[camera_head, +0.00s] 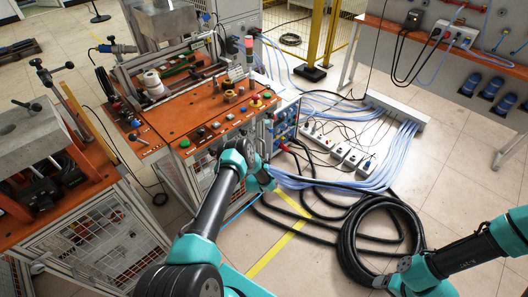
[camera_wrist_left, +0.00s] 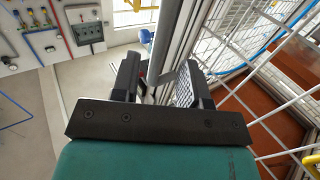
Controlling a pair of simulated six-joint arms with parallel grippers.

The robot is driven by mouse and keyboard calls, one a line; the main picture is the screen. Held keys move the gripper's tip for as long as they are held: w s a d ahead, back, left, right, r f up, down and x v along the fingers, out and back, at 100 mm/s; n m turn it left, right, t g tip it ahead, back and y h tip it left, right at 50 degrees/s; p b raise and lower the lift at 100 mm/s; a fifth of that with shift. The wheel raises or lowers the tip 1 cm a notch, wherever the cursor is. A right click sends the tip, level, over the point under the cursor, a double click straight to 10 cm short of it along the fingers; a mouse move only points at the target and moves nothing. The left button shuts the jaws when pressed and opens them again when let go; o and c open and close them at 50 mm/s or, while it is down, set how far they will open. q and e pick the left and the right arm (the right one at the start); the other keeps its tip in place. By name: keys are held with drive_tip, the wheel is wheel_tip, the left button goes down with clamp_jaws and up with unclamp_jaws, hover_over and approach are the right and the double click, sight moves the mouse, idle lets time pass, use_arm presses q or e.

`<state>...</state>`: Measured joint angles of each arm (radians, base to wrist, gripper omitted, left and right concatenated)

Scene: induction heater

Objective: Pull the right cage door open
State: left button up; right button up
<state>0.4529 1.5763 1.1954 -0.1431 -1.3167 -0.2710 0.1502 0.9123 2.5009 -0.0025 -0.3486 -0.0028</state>
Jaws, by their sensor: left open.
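The cage (camera_head: 203,178) is a wire-mesh enclosure in an aluminium frame below the orange bench, partly hidden by my left arm in the head view. In the left wrist view, its mesh panel (camera_wrist_left: 222,42) and upright aluminium edge (camera_wrist_left: 176,48) run up from between the fingers. My left gripper (camera_wrist_left: 160,78) is open, with one finger on each side of this edge. Whether the fingers touch it, I cannot tell. In the head view my left wrist is in front of the bench's near right corner, and its fingers are hidden. My right arm shows at lower right; its gripper does not.
The bench top (camera_head: 210,128) carries buttons and a signal lamp. A coiled black hose (camera_head: 350,243) and pale blue cables (camera_head: 385,160) lie on the floor at right. Another orange cart (camera_head: 30,205) stands at left. White wire bars (camera_wrist_left: 262,120) cross the wrist view's right side.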

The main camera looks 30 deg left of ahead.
sight(264, 152)
use_arm(q)
drive_tip(key=shift+x, duration=2.45)
clamp_jaws()
